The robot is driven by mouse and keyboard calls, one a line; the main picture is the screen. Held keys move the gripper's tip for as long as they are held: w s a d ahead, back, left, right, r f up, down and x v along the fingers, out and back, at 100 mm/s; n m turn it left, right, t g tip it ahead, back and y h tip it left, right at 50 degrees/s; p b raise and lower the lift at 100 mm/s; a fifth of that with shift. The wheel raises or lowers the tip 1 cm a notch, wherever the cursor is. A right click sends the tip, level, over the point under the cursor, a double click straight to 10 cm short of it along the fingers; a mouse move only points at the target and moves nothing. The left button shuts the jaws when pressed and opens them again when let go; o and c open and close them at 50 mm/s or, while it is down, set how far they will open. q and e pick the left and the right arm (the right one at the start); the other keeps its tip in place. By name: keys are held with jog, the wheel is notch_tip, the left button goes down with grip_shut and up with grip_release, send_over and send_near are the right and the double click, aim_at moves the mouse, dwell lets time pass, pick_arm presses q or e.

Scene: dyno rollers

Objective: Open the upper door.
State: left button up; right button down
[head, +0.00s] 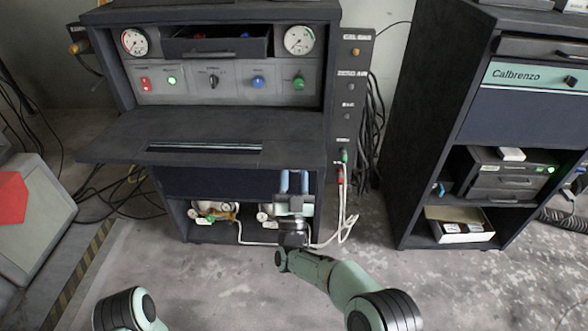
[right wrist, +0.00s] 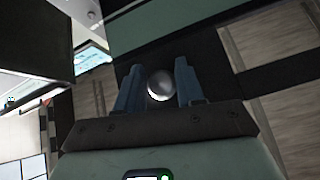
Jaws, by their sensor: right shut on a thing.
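The dark cabinet on the left has a wide dark panel (head: 205,133) jutting out below its gauges, with a slot near its front edge. A dark blue panel (head: 215,183) shows below it. My right gripper (head: 293,180) points up at the right side of that blue panel, under the jutting panel. In the right wrist view its blue fingers (right wrist: 160,85) are shut on a round silver knob (right wrist: 160,84). What the knob is fixed to is hard to tell there. The knob is hidden in the head view. Only a link of my left arm shows; its gripper is out of view.
The cabinet's upper bay holds gauges (head: 299,40), a drawer (head: 217,46) and coloured knobs. Its open lower bay holds round gauges (head: 207,212) and hoses. Cables hang at its right side. A second cabinet (head: 440,130) stands to the right, with floor between.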

jog(key=shift+w+d+h, duration=0.2)
jog(key=shift+d+h, duration=0.1)
jog(key=shift+d, duration=0.05)
jog(key=c, duration=0.7)
grip_release()
jog(key=shift+w+f, duration=0.15)
jog(key=shift+c, duration=0.2)
pick_arm(q)
jog(key=shift+w, duration=0.1)
pick_arm(e)
jog(key=shift+a, duration=0.1)
pick_arm(q)
jog(key=shift+t, duration=0.9)
jog(key=w+r+p, duration=0.1)
jog(key=w, duration=0.2)
jog(key=w+r+p, duration=0.1)
jog(key=w, duration=0.1)
jog(key=shift+d+r+p, duration=0.3)
jog(key=shift+r, duration=0.05)
pick_arm(e)
jog(key=v, duration=1.3)
jog(key=shift+s, duration=0.2)
